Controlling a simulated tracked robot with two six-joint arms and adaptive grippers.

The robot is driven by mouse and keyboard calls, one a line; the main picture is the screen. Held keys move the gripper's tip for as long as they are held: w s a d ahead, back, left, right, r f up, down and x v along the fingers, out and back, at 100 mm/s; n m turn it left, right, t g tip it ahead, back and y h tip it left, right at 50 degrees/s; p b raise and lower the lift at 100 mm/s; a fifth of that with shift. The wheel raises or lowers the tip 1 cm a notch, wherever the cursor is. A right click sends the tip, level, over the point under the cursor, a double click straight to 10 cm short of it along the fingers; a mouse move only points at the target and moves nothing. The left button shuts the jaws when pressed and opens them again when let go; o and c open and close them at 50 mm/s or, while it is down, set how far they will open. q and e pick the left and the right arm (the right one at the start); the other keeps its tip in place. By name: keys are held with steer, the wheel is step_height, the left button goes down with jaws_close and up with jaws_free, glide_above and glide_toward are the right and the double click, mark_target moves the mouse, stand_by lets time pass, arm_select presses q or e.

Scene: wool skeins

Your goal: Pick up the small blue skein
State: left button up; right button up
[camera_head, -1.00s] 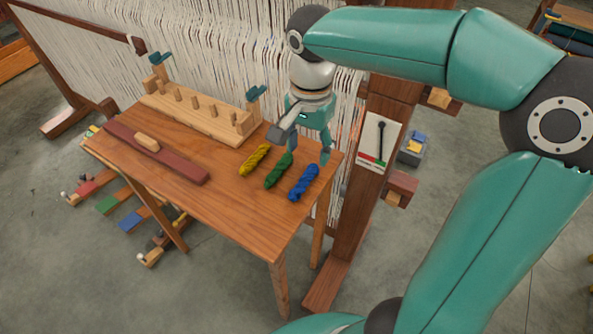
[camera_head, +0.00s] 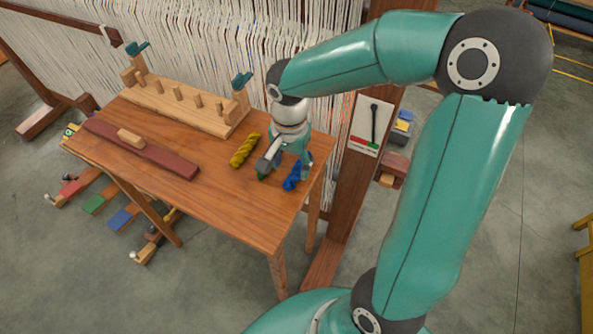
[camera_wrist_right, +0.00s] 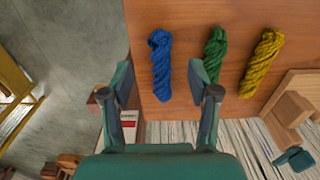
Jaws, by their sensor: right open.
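The small blue skein (camera_head: 292,179) lies at the right end of the wooden table, partly hidden by my right gripper (camera_head: 284,172) in the head view. In the right wrist view the blue skein (camera_wrist_right: 160,64) lies on the wood, with its near end between the open fingers of my right gripper (camera_wrist_right: 161,82). The gripper holds nothing. I cannot tell how far its tips are above the table. My left gripper is not in view.
A green skein (camera_wrist_right: 215,52) lies close beside the right-hand finger in the wrist view, with a yellow skein (camera_wrist_right: 262,62) beyond it. On the table (camera_head: 225,205) stand a pegged wooden rack (camera_head: 185,112) and a dark red bar (camera_head: 150,153). A loom with white threads rises behind.

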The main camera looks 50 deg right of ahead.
mark_target(292, 177)
steer(key=f, duration=0.5)
steer(key=shift+d+p, duration=0.25)
steer(key=shift+p, duration=0.15)
steer(key=c, duration=1)
